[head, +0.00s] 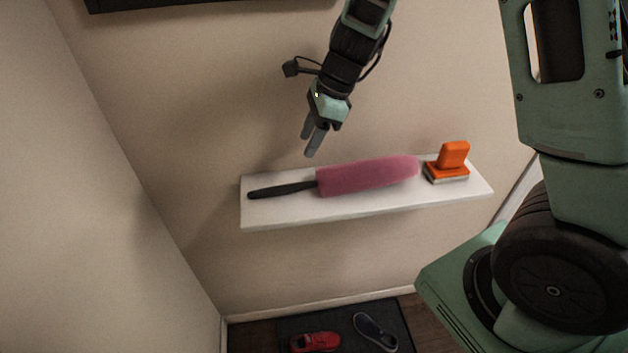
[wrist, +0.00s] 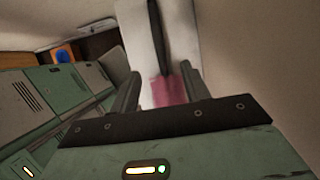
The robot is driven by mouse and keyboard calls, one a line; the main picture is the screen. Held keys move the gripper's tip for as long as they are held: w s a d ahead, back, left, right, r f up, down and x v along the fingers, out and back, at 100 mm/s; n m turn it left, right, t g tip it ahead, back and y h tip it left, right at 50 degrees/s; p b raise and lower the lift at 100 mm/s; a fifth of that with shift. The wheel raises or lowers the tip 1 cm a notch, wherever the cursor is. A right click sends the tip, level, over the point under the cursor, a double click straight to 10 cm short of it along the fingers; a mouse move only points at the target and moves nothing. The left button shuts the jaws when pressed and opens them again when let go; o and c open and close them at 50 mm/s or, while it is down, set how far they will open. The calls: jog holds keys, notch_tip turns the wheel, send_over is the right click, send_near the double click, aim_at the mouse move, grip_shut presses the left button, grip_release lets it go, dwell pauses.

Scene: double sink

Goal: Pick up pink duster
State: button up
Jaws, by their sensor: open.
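The pink duster (head: 367,176) lies on a white wall shelf (head: 290,213), its dark handle (head: 283,189) pointing left. My gripper (head: 308,146) is open and empty, above the shelf near where the handle meets the pink head. It points downward. In the wrist view, the pink head (wrist: 170,90) shows between my two fingers (wrist: 163,92), and the dark handle (wrist: 157,40) runs up the picture away from it. The fingers do not appear to touch the duster. Most of the pink head is hidden in the wrist view by my gripper body.
An orange brush-like object (head: 452,158) stands on the shelf just right of the duster. A red shoe (head: 316,342) and a dark shoe (head: 375,331) lie on a dark mat (head: 292,325) below. A wall stands close at left.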

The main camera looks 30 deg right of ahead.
send_over(289, 185)
jog(key=d, duration=0.2)
jog(key=f, duration=0.7)
jog(key=shift+s+d+f, duration=0.1)
jog(key=shift+s+d, duration=0.05)
jog(key=shift+s, duration=0.15)
jog(key=shift+x, duration=2.6)
jog(key=shift+s, duration=0.1)
grip_shut()
